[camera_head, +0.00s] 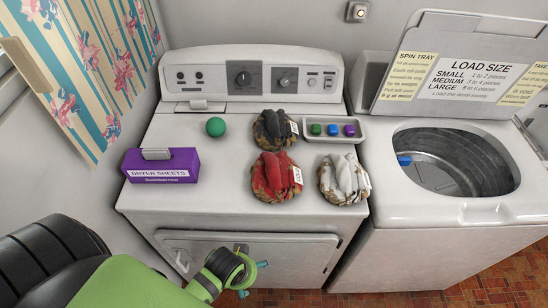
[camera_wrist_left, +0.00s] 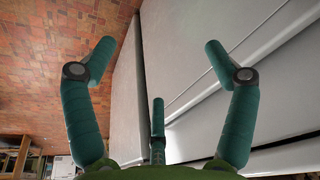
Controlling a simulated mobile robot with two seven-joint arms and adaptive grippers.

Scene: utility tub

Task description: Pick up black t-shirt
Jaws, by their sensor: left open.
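The black t-shirt (camera_head: 270,131) is a crumpled dark bundle with a white tag, on the dryer top (camera_head: 215,195) near its control panel. It sits behind a red bundle (camera_head: 275,177). My left gripper (camera_head: 247,271) is in front of the dryer's front face, below the top edge and well apart from the t-shirt. In the left wrist view its teal fingers (camera_wrist_left: 158,65) are spread open and empty, with the white dryer front beyond them. The t-shirt does not show in the left wrist view. My right gripper is not in view.
A white bundle (camera_head: 343,180) and a tray of small coloured blocks (camera_head: 361,130) are to the right. A green ball (camera_head: 215,127) and purple dryer sheets box (camera_head: 162,166) are left. The open washer (camera_head: 455,210) stands right. The dryer top's front left is clear.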

